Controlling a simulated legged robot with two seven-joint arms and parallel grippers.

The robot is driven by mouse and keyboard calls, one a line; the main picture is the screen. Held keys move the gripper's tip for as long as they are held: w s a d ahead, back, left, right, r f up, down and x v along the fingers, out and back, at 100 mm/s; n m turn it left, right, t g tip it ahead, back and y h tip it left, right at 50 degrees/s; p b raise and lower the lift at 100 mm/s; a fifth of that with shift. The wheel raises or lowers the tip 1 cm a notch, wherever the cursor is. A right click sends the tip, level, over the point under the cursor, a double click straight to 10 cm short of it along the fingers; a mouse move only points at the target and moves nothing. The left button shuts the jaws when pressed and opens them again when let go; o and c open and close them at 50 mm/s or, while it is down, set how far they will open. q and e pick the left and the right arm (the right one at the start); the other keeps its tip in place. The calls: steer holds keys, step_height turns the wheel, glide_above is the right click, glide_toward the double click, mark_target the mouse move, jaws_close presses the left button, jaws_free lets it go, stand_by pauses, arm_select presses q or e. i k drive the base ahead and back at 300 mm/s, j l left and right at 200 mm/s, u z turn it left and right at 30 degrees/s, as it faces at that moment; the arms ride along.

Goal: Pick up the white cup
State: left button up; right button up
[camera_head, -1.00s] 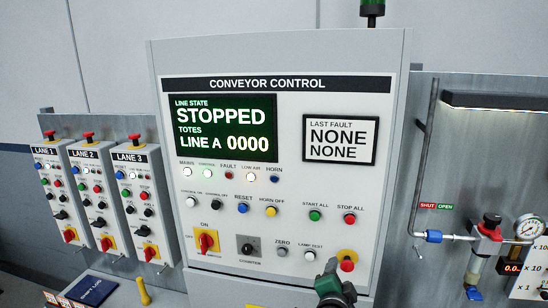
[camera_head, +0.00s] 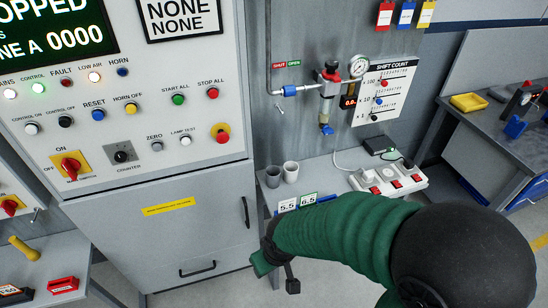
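Two small cups stand upright side by side on the grey shelf right of the control cabinet. The white cup (camera_head: 290,171) is the lighter, right-hand one. The darker grey cup (camera_head: 273,177) stands just left of it. My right arm, in a green sleeve, reaches in from the lower right. My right gripper (camera_head: 276,268) is at its left end, below and in front of the shelf, apart from both cups. Its fingers are dark and small, and I cannot tell if they are open. My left gripper is out of view.
Small number cards (camera_head: 298,201) stand at the shelf's front, close to the cups. A white power strip (camera_head: 388,180) lies to the right. The conveyor control cabinet (camera_head: 160,220) rises on the left. A valve and gauge (camera_head: 330,85) are on the wall above. A workbench (camera_head: 495,125) is far right.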

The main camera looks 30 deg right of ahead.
mark_target(291, 169)
steer(key=i+l, duration=0.1)
steer(key=l, duration=0.3)
steer(key=i+l, duration=0.1)
steer(key=l, duration=0.3)
steer(key=i+l, duration=0.1)
steer(key=l, duration=0.25)
steer(key=i+l, duration=0.15)
steer(key=l, duration=0.25)
steer(key=i+l+u, duration=0.1)
steer(key=i+l, duration=0.55)
